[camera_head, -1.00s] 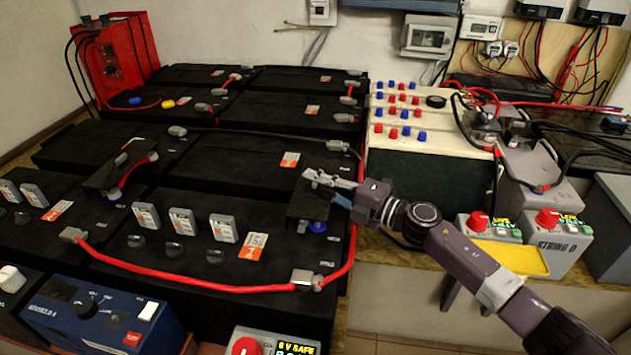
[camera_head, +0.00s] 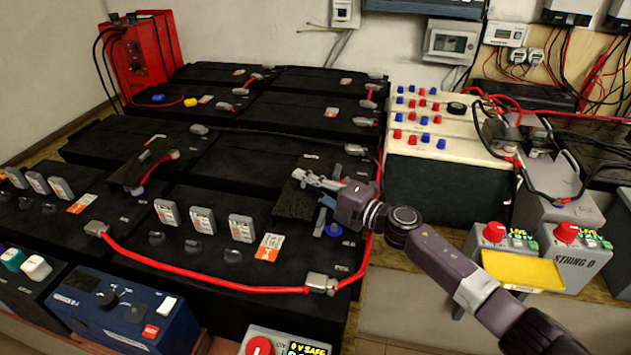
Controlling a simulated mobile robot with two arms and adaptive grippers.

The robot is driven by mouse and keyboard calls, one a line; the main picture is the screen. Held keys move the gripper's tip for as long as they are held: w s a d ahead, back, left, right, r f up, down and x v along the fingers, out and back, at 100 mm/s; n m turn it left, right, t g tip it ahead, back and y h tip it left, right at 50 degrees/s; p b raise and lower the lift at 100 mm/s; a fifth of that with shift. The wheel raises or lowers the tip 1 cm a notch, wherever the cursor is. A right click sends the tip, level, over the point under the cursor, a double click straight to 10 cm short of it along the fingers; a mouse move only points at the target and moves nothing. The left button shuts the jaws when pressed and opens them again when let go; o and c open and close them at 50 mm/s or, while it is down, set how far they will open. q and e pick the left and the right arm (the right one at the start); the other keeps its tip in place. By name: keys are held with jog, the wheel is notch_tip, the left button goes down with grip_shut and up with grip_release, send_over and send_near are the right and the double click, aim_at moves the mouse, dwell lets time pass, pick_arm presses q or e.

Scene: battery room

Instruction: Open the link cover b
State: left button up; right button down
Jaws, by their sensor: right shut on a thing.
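The link cover, a black flap (camera_head: 292,203), stands raised and tilted at the right end of the front battery row. My right gripper (camera_head: 312,180) is shut on its upper edge, its arm coming in from the lower right. A blue round terminal (camera_head: 334,231) shows just right of the flap. The fingertips partly hide the flap's top, and its hinge is hard to make out. Another similar black flap (camera_head: 128,178) with a short red cable (camera_head: 157,167) stands further left. I see no label letter on either flap. My left gripper is not in view.
A long red cable (camera_head: 200,277) runs along the battery front to a grey lug (camera_head: 321,283). Several grey caps (camera_head: 203,220) stand left of the cover. A cream panel unit (camera_head: 440,150), a yellow tray (camera_head: 522,273) and switch boxes (camera_head: 575,250) lie right.

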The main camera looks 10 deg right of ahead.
jog(key=shift+r, duration=0.25)
jog(key=c, duration=2)
grip_release()
jog(key=shift+o, duration=0.3)
jog(key=shift+f, duration=0.1)
jog(key=shift+s+d, duration=0.1)
jog(key=shift+d, duration=0.05)
jog(key=v, duration=1.1)
jog(key=shift+s+d, duration=0.25)
jog(key=shift+s, duration=0.05)
jog(key=shift+o, duration=0.3)
